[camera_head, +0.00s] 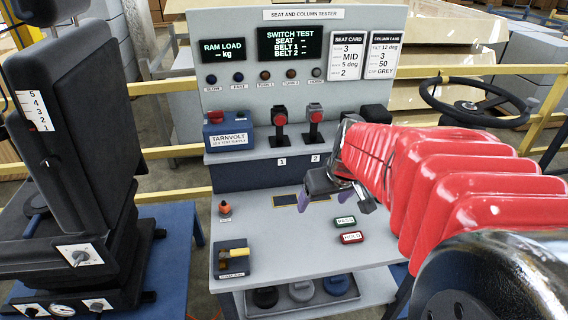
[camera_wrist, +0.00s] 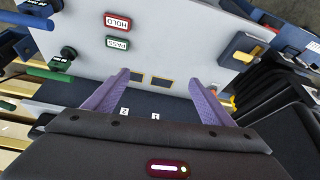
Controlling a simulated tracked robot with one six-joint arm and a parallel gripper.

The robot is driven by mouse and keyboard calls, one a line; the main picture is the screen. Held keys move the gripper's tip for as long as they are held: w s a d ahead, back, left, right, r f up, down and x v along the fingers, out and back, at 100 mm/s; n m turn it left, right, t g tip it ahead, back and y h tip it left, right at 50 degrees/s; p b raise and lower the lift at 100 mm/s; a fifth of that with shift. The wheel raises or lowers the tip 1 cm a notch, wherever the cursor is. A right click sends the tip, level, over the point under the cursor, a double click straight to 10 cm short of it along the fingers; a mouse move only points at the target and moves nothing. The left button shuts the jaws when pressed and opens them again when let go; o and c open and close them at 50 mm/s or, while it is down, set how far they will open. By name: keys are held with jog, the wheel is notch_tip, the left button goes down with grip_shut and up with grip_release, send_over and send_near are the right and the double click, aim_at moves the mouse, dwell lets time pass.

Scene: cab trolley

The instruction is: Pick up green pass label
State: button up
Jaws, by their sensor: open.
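The green PASS label (camera_head: 345,222) lies flat on the grey worktop, just behind the red HOLD label (camera_head: 351,237). In the wrist view the PASS label (camera_wrist: 118,44) shows upside down, close to the HOLD label (camera_wrist: 118,22). My gripper (camera_head: 335,203) hangs above the worktop, to the left of and behind the PASS label. Its purple fingers (camera_wrist: 163,84) are spread wide with nothing between them. The PASS label lies outside the fingers, beyond the left fingertip in the wrist view.
The tester panel (camera_head: 290,14) with its shelf of red switches (camera_head: 281,117) rises behind the worktop. A black seat (camera_head: 70,130) stands further left. The worktop around the labels is clear.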

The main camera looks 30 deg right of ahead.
jog(key=d+f+m, duration=0.1)
jog(key=d+f, duration=0.5)
jog(key=d, duration=0.7)
jog(key=shift+f+g, duration=0.15)
jog(key=shift+g, duration=0.15)
jog(key=shift+a+f, duration=0.1)
send_near(346, 220)
jog(key=shift+x, duration=1.25)
jog(key=shift+a+f, duration=0.1)
jog(key=shift+a, duration=0.05)
jog(key=shift+x, duration=2.5)
jog(key=shift+c, duration=0.6)
jog(key=c, duration=1)
